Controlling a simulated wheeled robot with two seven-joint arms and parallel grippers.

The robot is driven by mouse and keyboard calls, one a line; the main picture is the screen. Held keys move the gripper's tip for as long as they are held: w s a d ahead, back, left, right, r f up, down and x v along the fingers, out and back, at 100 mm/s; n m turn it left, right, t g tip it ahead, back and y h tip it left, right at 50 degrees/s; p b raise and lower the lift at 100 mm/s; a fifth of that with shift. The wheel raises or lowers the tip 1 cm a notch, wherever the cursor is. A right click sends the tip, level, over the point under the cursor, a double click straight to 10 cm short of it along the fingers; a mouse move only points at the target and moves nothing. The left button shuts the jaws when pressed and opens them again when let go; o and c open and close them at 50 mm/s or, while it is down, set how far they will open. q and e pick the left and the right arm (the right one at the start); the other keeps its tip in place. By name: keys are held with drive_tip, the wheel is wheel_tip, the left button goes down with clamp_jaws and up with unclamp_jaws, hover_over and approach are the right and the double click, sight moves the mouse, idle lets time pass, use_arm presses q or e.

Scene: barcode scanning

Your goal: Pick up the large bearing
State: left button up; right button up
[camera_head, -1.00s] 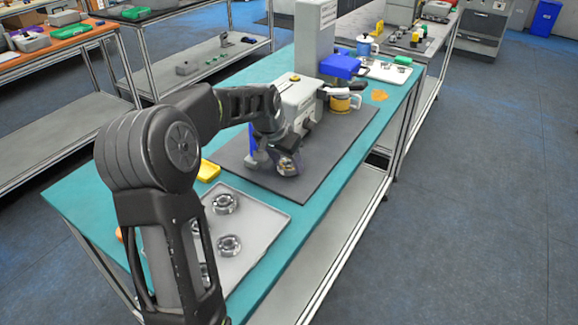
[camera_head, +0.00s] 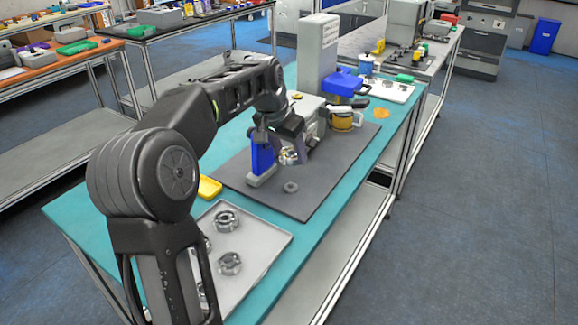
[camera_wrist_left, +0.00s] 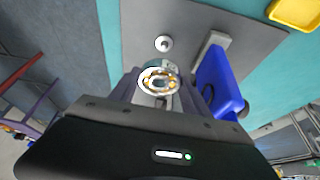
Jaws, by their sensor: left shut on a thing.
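My left gripper (camera_head: 284,140) is shut on a shiny metal bearing (camera_head: 292,156) and holds it above the dark grey mat (camera_head: 240,180). In the left wrist view the bearing (camera_wrist_left: 158,82) shows as a ring with yellowish balls between the fingers. A smaller ring-shaped part (camera_head: 291,187) lies on the mat below, apart from the gripper; it also shows in the left wrist view (camera_wrist_left: 164,43). Several other bearings, one of them at the tray's back (camera_head: 226,220), lie on the grey tray (camera_head: 270,243). My right gripper is not in view.
A blue upright piece on a grey base (camera_head: 262,160) stands close left of the gripper. A whitish machine (camera_head: 308,108) and a yellow mug (camera_head: 342,121) stand behind. A yellow dish (camera_head: 209,188) lies beside the mat. The mat's front right is clear.

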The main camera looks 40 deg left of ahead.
use_arm(q)
drive_tip(key=shift+r, duration=0.5)
drive_tip(key=d+f, duration=0.2)
drive_tip(key=d, duration=0.2)
drive_tip(key=w+d+f, duration=0.1)
drive_tip(key=d+f, duration=0.1)
drive_tip(key=d, duration=0.3)
drive_tip(key=d+f, duration=0.2)
drive_tip(key=d, duration=0.3)
drive_tip(key=shift+w+f, duration=0.15)
drive_tip(key=shift+w, duration=0.05)
drive_tip(key=s+d+f, duration=0.1)
drive_tip(key=d+f, duration=0.1)
drive_tip(key=d, duration=0.4)
drive_tip(key=s+d+f+m, duration=0.1)
drive_tip(key=d+f, duration=0.1)
drive_tip(key=d, duration=0.4)
drive_tip(key=shift+s+d+f, duration=0.3)
